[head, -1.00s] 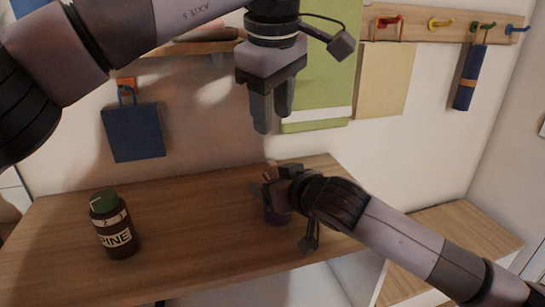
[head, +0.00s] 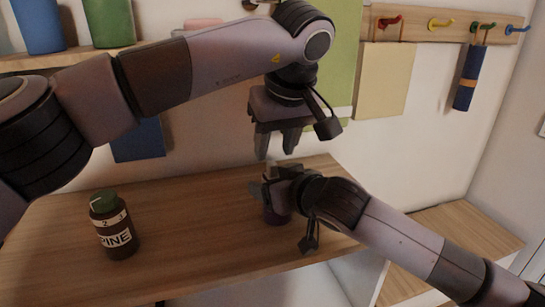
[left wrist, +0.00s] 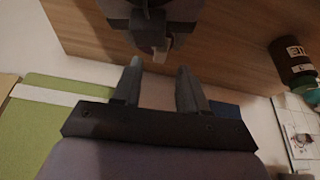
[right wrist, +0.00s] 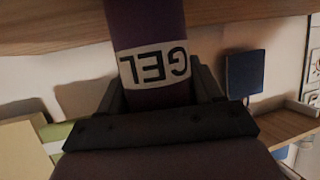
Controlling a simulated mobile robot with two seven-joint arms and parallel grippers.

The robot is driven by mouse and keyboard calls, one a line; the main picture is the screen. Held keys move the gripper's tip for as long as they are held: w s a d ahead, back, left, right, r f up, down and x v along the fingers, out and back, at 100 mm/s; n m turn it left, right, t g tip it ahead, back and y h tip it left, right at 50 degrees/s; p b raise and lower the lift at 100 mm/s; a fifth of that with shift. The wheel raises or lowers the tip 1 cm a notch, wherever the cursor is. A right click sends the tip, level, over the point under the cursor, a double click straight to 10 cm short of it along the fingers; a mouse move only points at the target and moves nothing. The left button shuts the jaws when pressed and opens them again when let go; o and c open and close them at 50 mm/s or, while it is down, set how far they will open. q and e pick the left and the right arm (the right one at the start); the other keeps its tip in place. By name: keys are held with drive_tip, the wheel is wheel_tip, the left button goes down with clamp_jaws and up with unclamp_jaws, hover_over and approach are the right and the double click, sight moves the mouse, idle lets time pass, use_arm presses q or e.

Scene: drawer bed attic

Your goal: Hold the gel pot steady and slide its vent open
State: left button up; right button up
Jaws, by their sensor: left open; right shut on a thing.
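The gel pot (head: 275,214) is a dark purple pot on the wooden shelf top, mostly hidden behind my right gripper in the head view. In the right wrist view the pot (right wrist: 146,24) shows its white GEL label between the fingers. My right gripper (head: 268,194) is shut on it from the right side. My left gripper (head: 276,150) is open and empty, pointing down just above the pot and the right gripper. In the left wrist view a small pale piece shows near the right gripper, beyond the open left fingertips (left wrist: 158,72). The vent's state cannot be made out.
A dark PINE bottle (head: 112,226) with a green cap stands on the wooden shelf top (head: 190,235) to the left. Coloured hooks (head: 440,23) and a hanging blue roll (head: 467,80) are at the back right. The shelf between bottle and pot is clear.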

sight(272, 161)
use_arm(q)
drive_tip(key=shift+x, duration=1.95)
clamp_jaws()
drive_tip(key=shift+w+d, duration=0.1)
drive_tip(key=shift+w+d, duration=0.2)
drive_tip(key=shift+d, duration=0.4)
drive_tip(key=shift+w+d, duration=0.25)
drive_tip(key=shift+d, duration=0.35)
use_arm(e)
drive_tip(key=shift+a, duration=0.1)
use_arm(q)
unclamp_jaws()
